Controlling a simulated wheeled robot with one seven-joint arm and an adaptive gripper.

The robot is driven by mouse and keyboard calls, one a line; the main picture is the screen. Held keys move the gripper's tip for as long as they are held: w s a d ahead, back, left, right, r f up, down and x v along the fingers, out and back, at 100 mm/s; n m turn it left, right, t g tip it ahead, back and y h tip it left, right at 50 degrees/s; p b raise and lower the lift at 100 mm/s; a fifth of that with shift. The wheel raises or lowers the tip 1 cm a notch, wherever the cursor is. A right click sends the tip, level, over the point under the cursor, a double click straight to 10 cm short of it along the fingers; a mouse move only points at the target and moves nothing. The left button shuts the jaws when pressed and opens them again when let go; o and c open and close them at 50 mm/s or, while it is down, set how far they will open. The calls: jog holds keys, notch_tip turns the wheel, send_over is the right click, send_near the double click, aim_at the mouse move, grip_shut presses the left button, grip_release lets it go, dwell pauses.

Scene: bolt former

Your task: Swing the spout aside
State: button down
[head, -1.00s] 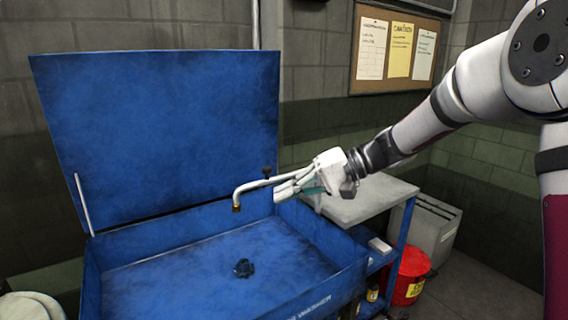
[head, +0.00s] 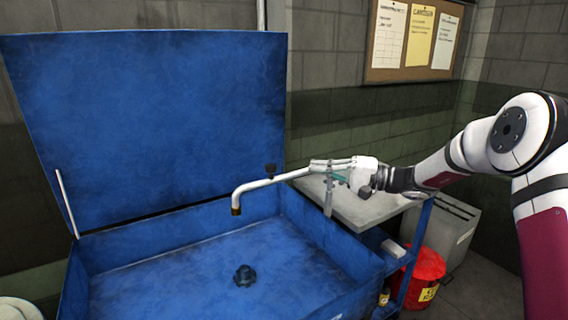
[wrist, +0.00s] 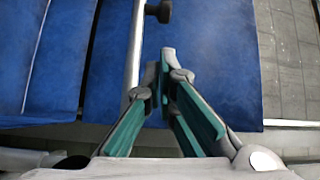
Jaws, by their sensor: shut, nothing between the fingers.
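The spout (head: 262,184) is a grey bent tube with a brass-coloured tip, hanging over the blue basin (head: 165,270). It runs from the post (head: 328,195) at the basin's right side leftward over the basin. My gripper (head: 318,165) is at the post end of the spout, slightly above it in the head view. In the wrist view, its green-padded fingers (wrist: 162,75) are shut with nothing between them. The spout tube (wrist: 135,50) runs just left of the fingers there. I cannot tell whether they touch it.
A raised blue lid (head: 150,120) stands behind the basin, with a dark knob (head: 270,170) in front of it. A dark drain piece (head: 244,275) sits on the basin floor. A grey side shelf (head: 365,208) and a red bin (head: 425,270) are at right.

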jog(key=x, duration=1)
dwell(0.3)
